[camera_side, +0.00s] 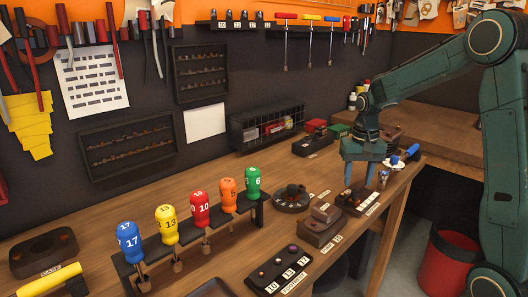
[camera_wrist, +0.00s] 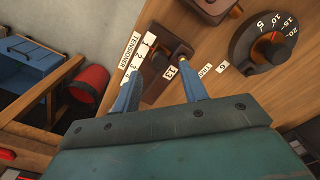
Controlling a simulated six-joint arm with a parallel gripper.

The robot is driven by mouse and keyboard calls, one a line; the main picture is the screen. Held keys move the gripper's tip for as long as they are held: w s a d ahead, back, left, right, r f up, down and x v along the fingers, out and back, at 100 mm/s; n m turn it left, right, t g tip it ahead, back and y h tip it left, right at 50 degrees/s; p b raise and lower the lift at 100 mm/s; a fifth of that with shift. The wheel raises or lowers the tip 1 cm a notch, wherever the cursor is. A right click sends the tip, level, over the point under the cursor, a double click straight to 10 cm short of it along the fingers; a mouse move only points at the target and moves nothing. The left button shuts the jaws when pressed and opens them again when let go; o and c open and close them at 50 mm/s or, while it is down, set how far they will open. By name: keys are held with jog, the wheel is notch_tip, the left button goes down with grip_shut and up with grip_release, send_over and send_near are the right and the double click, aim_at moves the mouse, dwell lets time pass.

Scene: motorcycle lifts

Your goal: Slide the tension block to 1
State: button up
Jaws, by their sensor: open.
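The tensioner (camera_side: 351,204) is a dark base near the right end of the bench. In the wrist view the dark tensioner (camera_wrist: 179,45) shows beside a white strip (camera_wrist: 143,55) with numbers and a "TENSIONER" label (camera_wrist: 129,58). The tension block cannot be clearly told apart from its dark base, and its exact number cannot be read. My gripper (camera_side: 360,182) points down just above the tensioner. In the wrist view my gripper (camera_wrist: 160,82) is open, its two blue fingers apart on either side of the dark part. I cannot tell whether they touch it.
A round dial (camera_wrist: 268,52) and a brown box (camera_side: 318,231) stand close by. Several numbered colored screwdrivers (camera_side: 200,208) stand in a rack to the left. A blue-handled tool (camera_side: 408,155) lies behind my gripper. A red bin (camera_side: 449,262) stands off the bench's right edge.

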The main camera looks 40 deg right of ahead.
aim_at(355, 193)
notch_tip(355, 193, up, 10)
jog(key=shift+r, duration=0.2)
dwell(0.3)
jog(key=s+a+n+t, duration=0.5)
jog(key=s+a+n, duration=0.4)
jog(key=s+a, duration=0.8)
jog(key=shift+s+a+t, duration=0.3)
jog(key=shift+s+a, duration=0.05)
jog(key=shift+a, duration=0.4)
